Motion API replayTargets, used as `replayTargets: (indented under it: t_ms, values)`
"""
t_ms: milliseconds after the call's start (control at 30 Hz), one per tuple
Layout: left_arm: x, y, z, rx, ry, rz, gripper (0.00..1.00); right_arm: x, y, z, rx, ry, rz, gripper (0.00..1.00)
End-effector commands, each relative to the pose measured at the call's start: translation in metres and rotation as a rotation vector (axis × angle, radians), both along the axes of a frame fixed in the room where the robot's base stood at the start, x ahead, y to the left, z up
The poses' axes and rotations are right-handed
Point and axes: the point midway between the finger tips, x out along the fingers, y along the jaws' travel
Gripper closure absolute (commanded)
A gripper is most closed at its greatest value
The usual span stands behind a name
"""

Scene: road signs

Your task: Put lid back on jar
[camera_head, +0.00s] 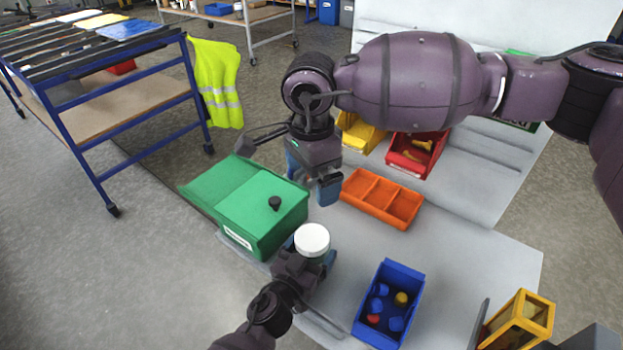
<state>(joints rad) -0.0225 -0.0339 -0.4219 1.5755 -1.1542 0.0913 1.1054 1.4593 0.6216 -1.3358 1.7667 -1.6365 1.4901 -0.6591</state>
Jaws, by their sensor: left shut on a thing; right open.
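A jar with a round white top (312,239) stands upright in my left gripper (309,262), near the front left edge of the table. My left gripper is shut on it, and the gripper and the top hide most of the jar's body. From here I cannot tell whether the white top is a lid. A small black knob-like piece (275,203) is on top of the green box. I cannot tell whether it is loose or part of the box. My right gripper (313,178) is open and empty, pointing down above the table, beyond the jar.
The green box (256,243) stands left of the jar. An orange divided tray (378,213), a yellow bin (362,137) and a red bin (415,165) are at the back. A blue bin (362,330) holds several small pieces. A yellow-framed box (522,318) is front right. Middle table is clear.

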Motion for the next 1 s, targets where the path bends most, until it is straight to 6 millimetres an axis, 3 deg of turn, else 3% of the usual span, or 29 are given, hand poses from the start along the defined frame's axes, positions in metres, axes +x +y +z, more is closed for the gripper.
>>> replayTargets:
  t_ms: [133,167,233,567,1000]
  values:
    - [0.000,0.000,-0.001,0.000,0.001,0.000,0.81,0.000,0.000,0.000,0.000,0.000,0.000,0.00]
    - [0.000,0.000,-0.001,0.000,0.001,0.000,0.11,0.000,0.000,0.000,0.000,0.000,0.000,0.00]
    - [0.000,0.000,0.000,0.000,0.001,0.000,0.01,0.000,0.000,0.000,0.000,0.000,0.000,0.00]
    - [-0.004,0.003,-0.001,0.000,0.001,0.000,0.00,0.000,0.000,0.001,0.000,-0.001,0.000,0.00]
    - [-0.067,0.036,-0.001,0.001,0.003,0.001,0.00,0.000,0.000,0.007,0.001,-0.005,0.000,0.00]
